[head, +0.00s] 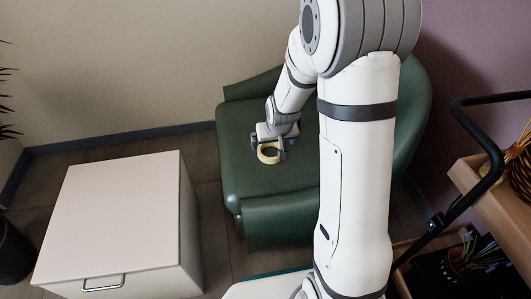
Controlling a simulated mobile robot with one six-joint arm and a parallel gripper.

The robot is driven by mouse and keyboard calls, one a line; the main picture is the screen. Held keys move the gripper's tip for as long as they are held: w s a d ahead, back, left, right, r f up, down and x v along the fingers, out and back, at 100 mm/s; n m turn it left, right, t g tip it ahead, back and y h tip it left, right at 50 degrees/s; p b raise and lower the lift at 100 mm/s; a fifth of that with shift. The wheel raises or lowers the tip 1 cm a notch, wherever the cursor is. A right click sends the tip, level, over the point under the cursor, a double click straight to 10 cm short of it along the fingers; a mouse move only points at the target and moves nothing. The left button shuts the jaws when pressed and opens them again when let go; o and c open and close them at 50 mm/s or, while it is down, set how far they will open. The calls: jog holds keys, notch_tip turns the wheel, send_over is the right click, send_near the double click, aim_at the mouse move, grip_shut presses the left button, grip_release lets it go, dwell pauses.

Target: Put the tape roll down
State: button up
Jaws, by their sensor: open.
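The tape roll (267,159) is a yellowish ring on the seat of the dark green armchair (237,177), as seen in the head view. My gripper (271,149) is directly at the roll, with its fingers around or just above it. The fingers are open. The picture is too small to show whether a finger still touches the roll. The gripper hides part of the roll's far side.
A white cabinet (115,210) with a metal handle stands at the left, apart from the chair. A wooden shelf (490,185) with plants is at the right, beside a black curved bar (484,180). The chair's armrest (280,214) rises in front of the seat.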

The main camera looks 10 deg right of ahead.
aim_at(270, 152)
jog(key=shift+b+x, duration=0.4)
jog(key=shift+x, duration=0.75)
jog(key=b+x, duration=0.1)
jog(key=x, duration=0.1)
jog(key=b+x, duration=0.2)
jog(key=x, duration=0.1)
jog(key=shift+w+f, duration=0.15)
jog(key=shift+w, duration=0.35)
jog(key=c, duration=1.1)
